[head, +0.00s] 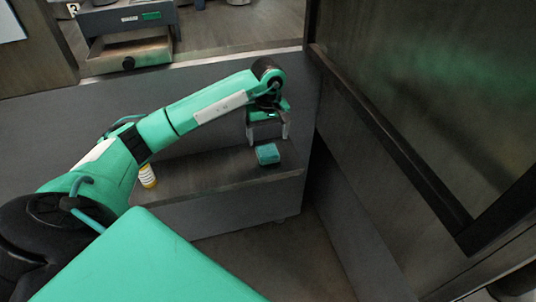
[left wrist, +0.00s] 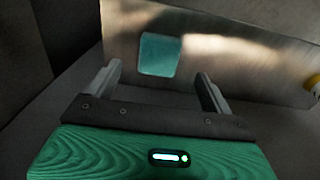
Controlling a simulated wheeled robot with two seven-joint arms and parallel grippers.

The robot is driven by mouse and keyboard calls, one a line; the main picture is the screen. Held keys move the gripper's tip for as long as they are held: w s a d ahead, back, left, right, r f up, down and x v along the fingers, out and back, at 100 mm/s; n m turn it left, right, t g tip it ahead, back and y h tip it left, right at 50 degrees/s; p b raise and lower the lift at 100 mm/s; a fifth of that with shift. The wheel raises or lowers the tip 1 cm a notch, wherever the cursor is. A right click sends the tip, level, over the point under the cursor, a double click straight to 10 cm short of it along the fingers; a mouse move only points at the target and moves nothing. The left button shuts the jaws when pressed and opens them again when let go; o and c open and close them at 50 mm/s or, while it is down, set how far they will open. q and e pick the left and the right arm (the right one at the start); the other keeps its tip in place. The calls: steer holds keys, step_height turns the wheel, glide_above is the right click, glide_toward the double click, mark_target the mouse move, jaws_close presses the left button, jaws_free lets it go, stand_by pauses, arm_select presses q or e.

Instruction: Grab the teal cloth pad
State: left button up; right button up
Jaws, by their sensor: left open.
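The teal cloth pad (head: 267,154) lies on a dark wooden bench top near its right end in the head view. In the left wrist view the pad (left wrist: 160,54) is a teal square on the surface, beyond my fingertips and between their lines. My left gripper (head: 268,137) is open and empty, just above and behind the pad. Its two fingers also show apart in the left wrist view (left wrist: 158,72). The pad appears apart from both fingers. My right gripper is not in view.
The bench (head: 205,176) has a yellow and white cylinder (head: 147,176) at its left end, beside my left arm. A dark framed panel (head: 420,110) rises at the right. A machine with a drawer (head: 128,52) stands at the back left. The bench middle is clear.

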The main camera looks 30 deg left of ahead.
mark_target(267, 150)
arm_select(q)
steer(key=f, duration=0.7)
steer(key=shift+w+a+f, duration=0.25)
steer(key=shift+f, duration=0.1)
steer(key=c, duration=1.1)
